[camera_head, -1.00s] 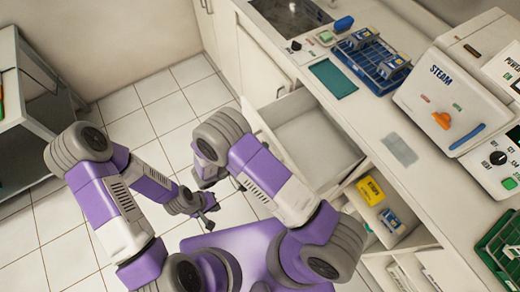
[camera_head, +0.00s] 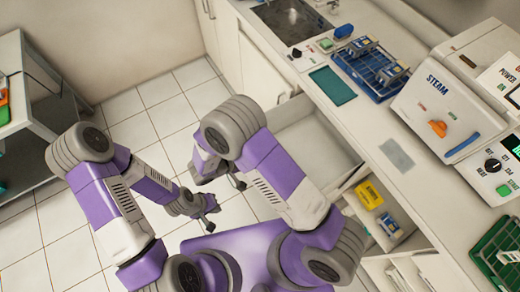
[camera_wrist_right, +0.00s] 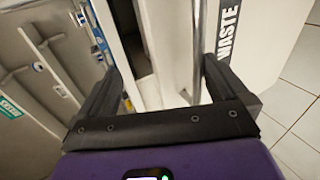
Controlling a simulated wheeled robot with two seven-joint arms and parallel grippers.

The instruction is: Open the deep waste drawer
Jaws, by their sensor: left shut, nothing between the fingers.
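A white drawer (camera_head: 318,145) stands pulled out from the counter in the head view, its inside pale and empty where visible. My right arm hides its front. In the right wrist view a white front (camera_wrist_right: 262,40) bears the label WASTE, with a metal bar handle (camera_wrist_right: 198,45) beside it. I cannot tell for sure that this front belongs to the open drawer. My right gripper (camera_wrist_right: 165,85) is open, its fingers on either side of the handle, which is nearer the right finger. My left gripper (camera_head: 210,207) is shut and empty, low over the floor.
The counter holds a blue rack (camera_head: 375,70), a green mat (camera_head: 332,85), a STEAM unit (camera_head: 440,105) and a green rack (camera_head: 500,250). An open compartment with a yellow box (camera_head: 369,195) lies below. A grey shelf (camera_head: 40,110) stands left. Tiled floor (camera_head: 150,125) is free between.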

